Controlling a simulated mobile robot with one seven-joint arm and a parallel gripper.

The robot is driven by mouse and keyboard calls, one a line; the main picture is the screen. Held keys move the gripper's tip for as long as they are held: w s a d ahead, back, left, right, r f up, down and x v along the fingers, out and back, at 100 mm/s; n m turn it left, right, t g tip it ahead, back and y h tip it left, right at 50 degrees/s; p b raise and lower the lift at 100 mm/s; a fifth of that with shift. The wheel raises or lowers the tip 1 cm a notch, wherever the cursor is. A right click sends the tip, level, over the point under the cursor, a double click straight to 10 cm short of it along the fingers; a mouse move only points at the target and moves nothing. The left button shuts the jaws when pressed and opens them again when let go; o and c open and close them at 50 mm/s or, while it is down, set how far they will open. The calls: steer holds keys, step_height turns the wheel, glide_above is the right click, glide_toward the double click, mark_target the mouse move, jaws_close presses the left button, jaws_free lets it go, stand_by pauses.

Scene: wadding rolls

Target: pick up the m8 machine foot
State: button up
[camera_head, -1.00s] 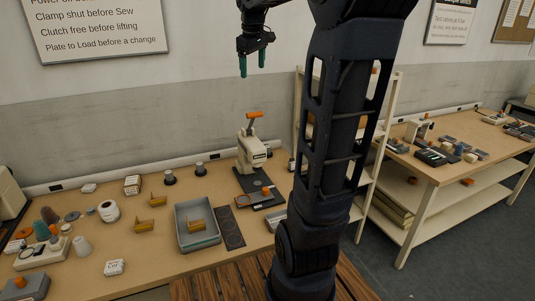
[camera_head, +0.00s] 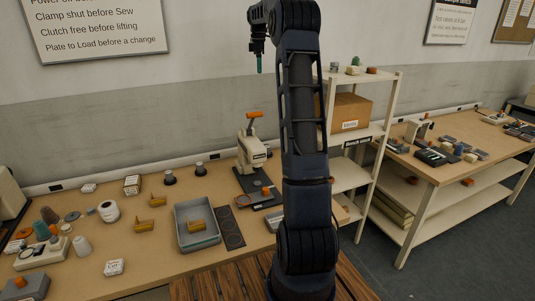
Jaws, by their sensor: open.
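Two small dark round pieces with pale tops stand upright near the back of the left table; they look like machine feet, one on the left (camera_head: 169,177) and one on the right (camera_head: 200,169). I cannot read an M8 marking on either. My gripper (camera_head: 260,65) hangs high in front of the wall, fingers pointing down, well above the table and apart from everything. Its teal fingers overlap from this side; it is open, and nothing shows between them.
A grey tray (camera_head: 181,231) holding a yellow piece stands mid-table, with more yellow pieces (camera_head: 142,227) beside it. A press with an orange handle (camera_head: 251,150) stands right of the feet. A shelf rack (camera_head: 373,190) with a cardboard box (camera_head: 350,113) is behind my arm.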

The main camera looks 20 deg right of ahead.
steer(key=w+d+f+n, duration=0.2)
steer(key=w+d+f, duration=0.4)
steer(key=w, duration=0.1)
glide_above(268, 146)
steer(key=shift+n+g, duration=0.3)
steer(key=f, duration=3.3)
steer(key=shift+s+a+f, duration=0.1)
steer(key=shift+a+f, duration=0.05)
steer(key=shift+a, duration=0.1)
steer(key=shift+d+f, duration=0.15)
steer(key=shift+f, duration=5.35)
steer(key=c, duration=1.1)
steer(key=shift+r, duration=0.15)
